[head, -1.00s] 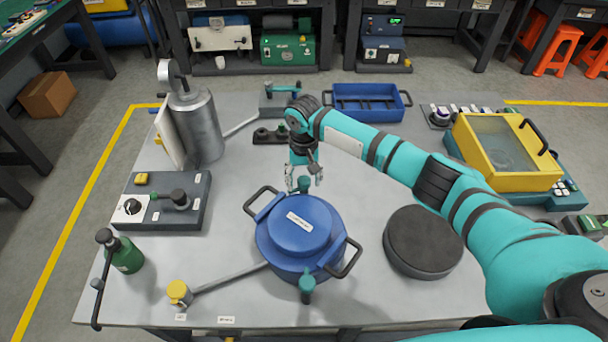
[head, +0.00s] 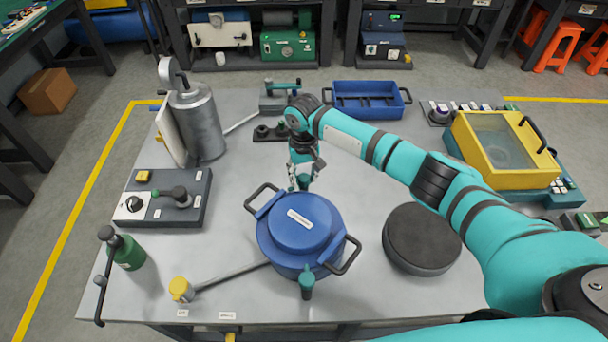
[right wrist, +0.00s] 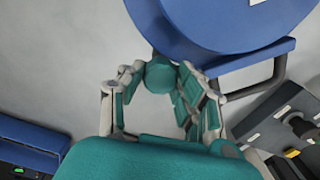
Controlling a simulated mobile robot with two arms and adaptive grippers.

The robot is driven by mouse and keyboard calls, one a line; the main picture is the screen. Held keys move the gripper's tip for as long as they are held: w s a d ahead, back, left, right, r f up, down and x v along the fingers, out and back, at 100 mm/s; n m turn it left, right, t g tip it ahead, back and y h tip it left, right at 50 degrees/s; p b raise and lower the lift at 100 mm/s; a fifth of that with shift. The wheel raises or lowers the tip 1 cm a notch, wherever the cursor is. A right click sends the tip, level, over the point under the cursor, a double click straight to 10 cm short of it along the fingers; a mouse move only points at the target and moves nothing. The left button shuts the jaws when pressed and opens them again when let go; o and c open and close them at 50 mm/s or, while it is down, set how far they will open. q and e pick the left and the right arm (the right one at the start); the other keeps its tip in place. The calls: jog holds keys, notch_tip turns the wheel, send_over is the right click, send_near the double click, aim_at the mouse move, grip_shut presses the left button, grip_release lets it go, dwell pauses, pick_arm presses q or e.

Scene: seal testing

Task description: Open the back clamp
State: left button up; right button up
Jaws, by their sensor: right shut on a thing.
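The blue lidded pot (head: 299,250) stands on the grey table, with a black handle on either side. The back clamp (head: 303,181) is a teal knob at the pot's far edge. My right gripper (head: 302,184) is at this clamp, with its fingers closed on the knob. In the right wrist view the round teal knob (right wrist: 160,74) sits between the two fingertips of my right gripper (right wrist: 160,80), beside the blue pot. How far the clamp is open cannot be told. A teal front clamp (head: 306,283) stands upright on the pot's near side. My left gripper is not seen.
A dark round disc (head: 422,239) lies right of the pot, below my right arm. A blue tray (head: 368,101) stands behind. A metal cylinder (head: 199,124) and a control box (head: 165,200) are at left. A yellow-capped rod (head: 181,289) lies front left.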

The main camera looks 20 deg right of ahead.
aim_at(304, 177)
jog(key=shift+a+r+m+p, duration=0.15)
jog(key=shift+m+p, duration=0.15)
jog(key=shift+p, duration=0.35)
jog(key=m+p, duration=0.2)
jog(key=p, duration=0.1)
jog(key=o, duration=1)
jog(key=shift+m, duration=0.3)
jog(key=shift+o, duration=0.2)
notch_tip(304, 177, up, 7)
jog(key=p, duration=0.7)
jog(key=shift+p, duration=0.3)
jog(key=shift+f, duration=0.2)
